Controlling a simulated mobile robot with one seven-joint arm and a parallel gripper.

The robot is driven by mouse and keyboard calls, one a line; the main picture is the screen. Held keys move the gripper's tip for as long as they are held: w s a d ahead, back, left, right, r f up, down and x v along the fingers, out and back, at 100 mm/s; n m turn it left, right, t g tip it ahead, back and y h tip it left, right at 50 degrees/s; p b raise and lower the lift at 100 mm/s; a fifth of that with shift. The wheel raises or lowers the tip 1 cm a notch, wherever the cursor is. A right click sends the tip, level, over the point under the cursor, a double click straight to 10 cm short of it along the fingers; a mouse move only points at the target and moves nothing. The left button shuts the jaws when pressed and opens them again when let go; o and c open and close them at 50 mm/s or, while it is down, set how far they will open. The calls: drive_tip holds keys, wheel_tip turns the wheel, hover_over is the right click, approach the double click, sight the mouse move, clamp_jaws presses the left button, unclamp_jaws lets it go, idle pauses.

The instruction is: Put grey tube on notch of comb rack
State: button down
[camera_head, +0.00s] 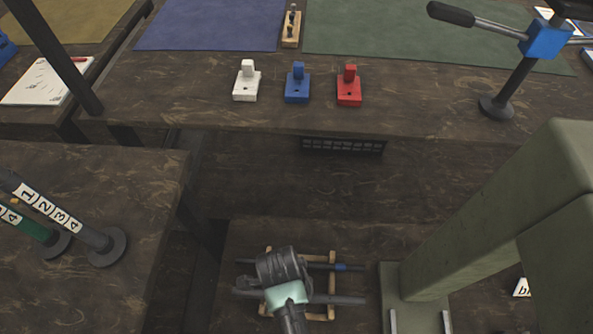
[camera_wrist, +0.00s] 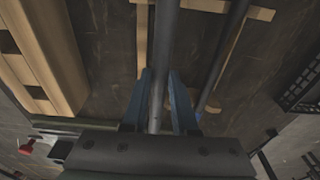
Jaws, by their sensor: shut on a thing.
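The grey tube (camera_head: 345,299) lies level across my gripper (camera_head: 286,288), which is shut on it. In the wrist view the tube (camera_wrist: 160,60) runs between the two blue fingers (camera_wrist: 158,110) and extends up out of the picture. The wooden frame (camera_head: 331,260) is beneath the tube; I cannot tell whether they touch. A wooden piece with dark notches, seemingly the comb rack (camera_wrist: 45,45), stands at the left of the wrist view, apart from the tube. The head view does not clearly show it.
A second dark tube with a blue band (camera_head: 341,267) lies across the frame, beside the held one. A large green-grey press (camera_head: 490,215) stands close on the right. White (camera_head: 246,83), blue (camera_head: 297,85) and red (camera_head: 349,88) blocks sit on the far bench. A dark slatted tray (camera_head: 342,147) is below it.

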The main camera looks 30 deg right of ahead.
wheel_tip(320, 180, down, 2)
drive_tip(key=shift+f, duration=0.2)
drive_tip(key=shift+r, duration=0.1)
drive_tip(key=c, duration=0.7)
unclamp_jaws()
drive_tip(key=r+p, duration=0.1)
drive_tip(key=r, duration=0.3)
drive_tip(key=r+p, duration=0.1)
drive_tip(key=r, duration=0.3)
drive_tip(key=w+a+r+p, duration=0.1)
drive_tip(key=r, duration=0.3)
drive_tip(key=shift+a, duration=0.1)
